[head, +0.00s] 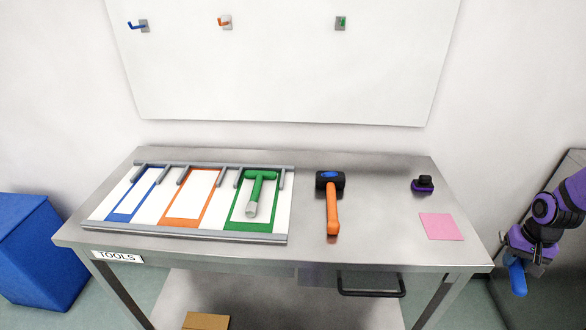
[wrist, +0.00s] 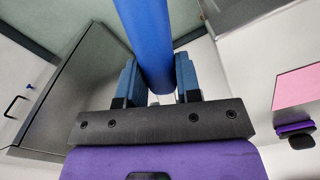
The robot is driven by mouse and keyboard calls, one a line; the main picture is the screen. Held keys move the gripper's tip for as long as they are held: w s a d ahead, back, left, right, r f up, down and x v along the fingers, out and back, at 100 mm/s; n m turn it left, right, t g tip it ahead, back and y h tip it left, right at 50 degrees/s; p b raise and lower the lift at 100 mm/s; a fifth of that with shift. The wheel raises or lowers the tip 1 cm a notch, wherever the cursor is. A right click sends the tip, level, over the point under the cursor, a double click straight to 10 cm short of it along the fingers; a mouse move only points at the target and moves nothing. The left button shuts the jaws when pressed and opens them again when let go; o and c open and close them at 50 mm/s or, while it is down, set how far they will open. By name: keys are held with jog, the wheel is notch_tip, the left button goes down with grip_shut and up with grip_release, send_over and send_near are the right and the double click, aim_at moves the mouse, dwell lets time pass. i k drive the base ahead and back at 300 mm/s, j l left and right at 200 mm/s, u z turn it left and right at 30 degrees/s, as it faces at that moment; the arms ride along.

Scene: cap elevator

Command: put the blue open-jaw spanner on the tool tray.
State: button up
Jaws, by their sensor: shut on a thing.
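My gripper (head: 520,242) is at the far right, off the bench's right end and apart from it. It is shut on the blue spanner (head: 517,280), whose blue shaft hangs below the fingers. In the wrist view the blue shaft (wrist: 146,35) runs between the two fingers (wrist: 156,85); its open jaw cannot be made out. The tool tray (head: 180,234) lies on the left half of the bench. It has blue, orange and green outlined places with grey pegs behind. The blue and orange places are empty; a green hammer (head: 258,190) lies in the green one.
A black-headed mallet with an orange handle (head: 332,208) lies right of the tray. A small black and purple object (head: 423,184) and a pink sheet (head: 441,226) are near the bench's right end. A pegboard with hooks (head: 285,70) is behind. A blue box (head: 35,250) stands left.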

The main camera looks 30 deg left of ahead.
aim_at(138, 192)
jog(key=k+j+u, duration=0.1)
jog(key=k, duration=1)
jog(key=k+u, duration=0.1)
jog(key=u, duration=1.4)
jog(key=i+l+u, duration=0.2)
jog(key=i, duration=0.25)
jog(key=i+l+u, duration=0.2)
jog(key=i, duration=0.2)
